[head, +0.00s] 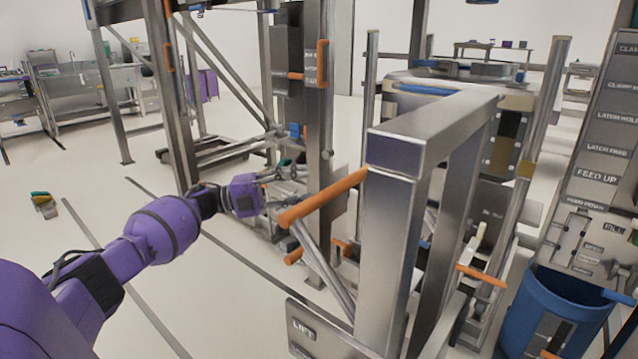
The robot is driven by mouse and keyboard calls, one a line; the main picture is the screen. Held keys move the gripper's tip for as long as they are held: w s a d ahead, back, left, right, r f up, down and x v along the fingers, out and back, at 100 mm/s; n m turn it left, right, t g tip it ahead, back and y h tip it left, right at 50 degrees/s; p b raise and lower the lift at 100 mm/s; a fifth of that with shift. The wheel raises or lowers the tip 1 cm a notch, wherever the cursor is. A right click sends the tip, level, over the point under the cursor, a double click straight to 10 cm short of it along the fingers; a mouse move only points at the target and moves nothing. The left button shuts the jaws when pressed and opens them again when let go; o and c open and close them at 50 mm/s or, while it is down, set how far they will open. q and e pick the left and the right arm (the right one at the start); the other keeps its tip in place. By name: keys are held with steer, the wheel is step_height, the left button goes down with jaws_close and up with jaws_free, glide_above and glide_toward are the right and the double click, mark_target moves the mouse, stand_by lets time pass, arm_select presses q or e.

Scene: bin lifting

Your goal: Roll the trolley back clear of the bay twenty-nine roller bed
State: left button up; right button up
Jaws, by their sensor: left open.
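My left arm reaches in from the lower left. Its gripper (300,172) is open and empty, beside the left end of an orange bar (325,196); I cannot tell whether they touch. The bar sticks out from a thick grey metal frame (388,240) in the foreground. I cannot tell which structure is the trolley; this frame may be part of it. No bay number twenty-nine is legible, and I cannot make out the roller bed. My right gripper is not in view.
A plate marked LIFT (318,335) is low in front. A blue bin (555,300) stands at the lower right beside a labelled panel (600,160). Tall metal posts (318,120) stand behind the gripper.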

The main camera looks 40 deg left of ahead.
arm_select(q)
steer(key=shift+s+a, duration=0.45)
